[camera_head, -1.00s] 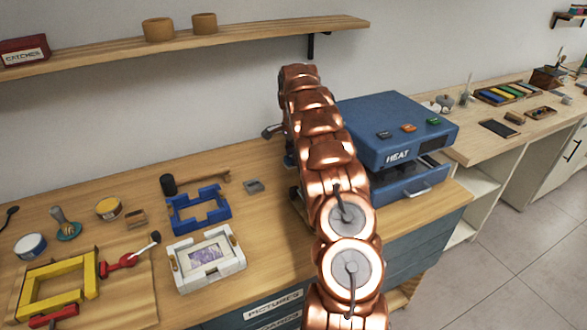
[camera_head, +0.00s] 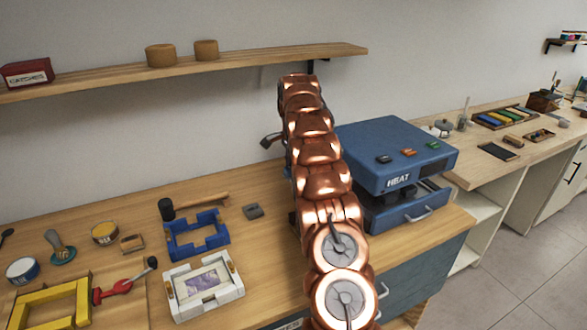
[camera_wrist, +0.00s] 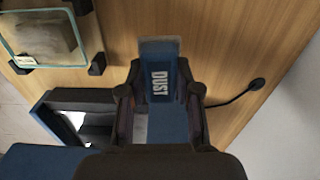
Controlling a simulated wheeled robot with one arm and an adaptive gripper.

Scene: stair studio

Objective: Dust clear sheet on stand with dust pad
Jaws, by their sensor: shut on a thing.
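In the wrist view, my gripper (camera_wrist: 161,92) is shut on the blue dust pad (camera_wrist: 157,62), which has white DUST lettering and a pale grey far end. The pad sits between the two dark fingers. The clear sheet (camera_wrist: 18,50) lies at the upper left of the wrist view, with a greenish edge and dark corner supports of its stand (camera_wrist: 97,66). A greyish patch shows within the sheet. The pad is to the right of the sheet and apart from it in the picture. In the head view my arm hides the gripper, pad and sheet.
The blue heat press (camera_head: 392,150) stands right of my arm. A dark gooseneck item (camera_wrist: 257,84) stands at right in the wrist view. A blue frame (camera_head: 198,236), white frame (camera_head: 180,309) and yellow frame (camera_head: 50,300) lie left. A wall shelf (camera_head: 240,60) runs above.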

